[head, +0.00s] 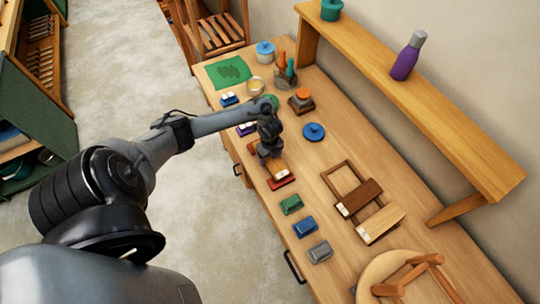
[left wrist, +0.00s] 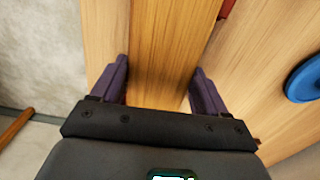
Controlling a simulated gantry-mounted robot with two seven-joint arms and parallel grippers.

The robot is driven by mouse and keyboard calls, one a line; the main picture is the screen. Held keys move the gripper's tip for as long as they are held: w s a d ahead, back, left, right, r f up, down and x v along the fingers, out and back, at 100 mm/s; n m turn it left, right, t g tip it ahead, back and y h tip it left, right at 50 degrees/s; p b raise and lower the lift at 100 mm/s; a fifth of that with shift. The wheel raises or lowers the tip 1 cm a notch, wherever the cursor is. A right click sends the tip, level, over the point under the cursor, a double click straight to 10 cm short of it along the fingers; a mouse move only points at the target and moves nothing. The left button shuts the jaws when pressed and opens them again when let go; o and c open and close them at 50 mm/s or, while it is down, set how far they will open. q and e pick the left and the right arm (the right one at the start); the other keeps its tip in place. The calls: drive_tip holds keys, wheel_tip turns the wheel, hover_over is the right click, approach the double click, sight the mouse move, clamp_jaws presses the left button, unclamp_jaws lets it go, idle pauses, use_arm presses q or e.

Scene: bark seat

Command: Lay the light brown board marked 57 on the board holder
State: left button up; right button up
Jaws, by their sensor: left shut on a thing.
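My left gripper (head: 271,157) is over the near side of the bench, shut on a light brown board (head: 279,168). The board has a pale label at its near end and is just above or on a red stand (head: 283,183); I cannot tell which. In the left wrist view the board (left wrist: 172,45) runs between the two purple fingers of the gripper (left wrist: 162,88). The label's number is too small to read. The wooden board holder (head: 333,171) lies to the right, with a dark brown board (head: 361,196) and another light board (head: 382,222) across it. My right gripper is not in view.
Green (head: 291,204), blue (head: 305,227) and grey (head: 320,251) blocks line the near edge. A blue lidded dish (head: 314,131) stands behind my gripper. A round stool (head: 383,272) is at the lower right. A raised shelf (head: 420,100) runs along the wall.

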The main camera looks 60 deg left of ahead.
use_arm(q)
drive_tip(key=shift+s+d+f, duration=0.15)
drive_tip(key=shift+s+f, duration=0.15)
idle(0.7)
drive_tip(key=o, duration=1.4)
drive_tip(key=shift+s+d+f, duration=0.1)
drive_tip(key=shift+s+d, duration=0.05)
drive_tip(key=shift+d, duration=0.05)
drive_tip(key=shift+w+a+r+p, duration=0.15)
drive_tip(key=shift+w+r+p, duration=0.05)
drive_tip(key=shift+p, duration=0.1)
drive_tip(key=shift+w+r+p, duration=0.1)
drive_tip(key=shift+r+p, duration=3.45)
drive_tip(key=shift+r, duration=0.05)
